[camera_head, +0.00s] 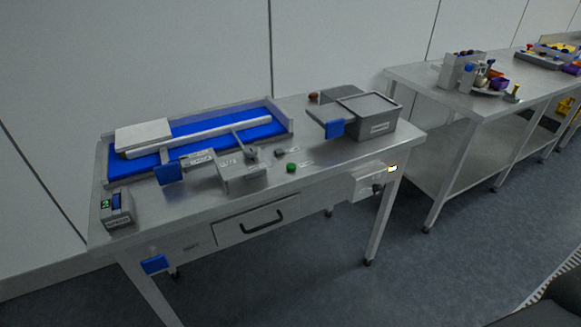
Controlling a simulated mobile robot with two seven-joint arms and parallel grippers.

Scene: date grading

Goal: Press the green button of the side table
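The green button (291,168) is a small round cap on the top of the steel side table (190,210), near its front edge and right of the middle. A small label lies just right of it, and nothing covers it. A dark round button (279,152) sits just behind it. Neither of my grippers shows in the head view, so nothing of mine is seen near the button.
A grey box with a lever and labels (243,178) stands left of the button, before a blue tray (270,130). A grey lidded box (370,118) with a blue tab stands right. The front has a drawer (258,218). A second steel table (420,75) stands right. The floor in front is clear.

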